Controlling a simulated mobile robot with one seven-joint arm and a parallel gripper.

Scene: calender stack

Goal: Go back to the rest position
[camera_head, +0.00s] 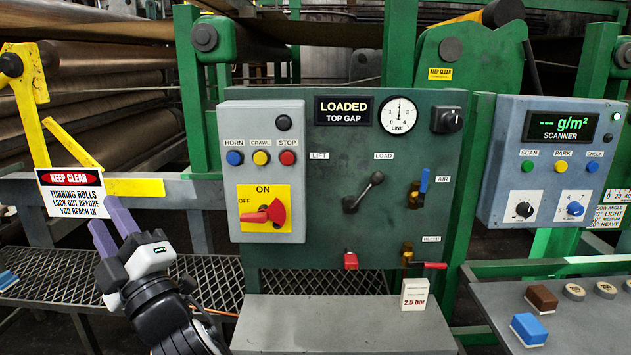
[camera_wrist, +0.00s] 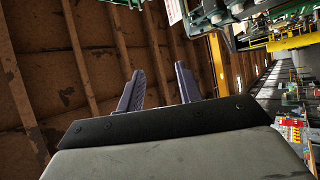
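My gripper (camera_head: 111,224) is at the left in the head view, raised in front of the lower left of the machine, with its two purple fingers pointing up. The fingers stand apart with nothing between them. In the wrist view the two fingers (camera_wrist: 160,92) also show with a clear gap, against a brown ribbed surface. The fingertips are close in the picture to the "KEEP CLEAR" sign (camera_head: 72,192); I cannot tell whether they touch it.
A green control panel (camera_head: 335,235) fills the middle, with a red-yellow switch (camera_head: 265,213), a lever (camera_head: 362,192) and valves. A scanner box (camera_head: 548,160) is at right. A bench (camera_head: 590,325) holds a blue block (camera_head: 528,330) and a brown block (camera_head: 541,298). Large rolls (camera_head: 110,100) lie behind.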

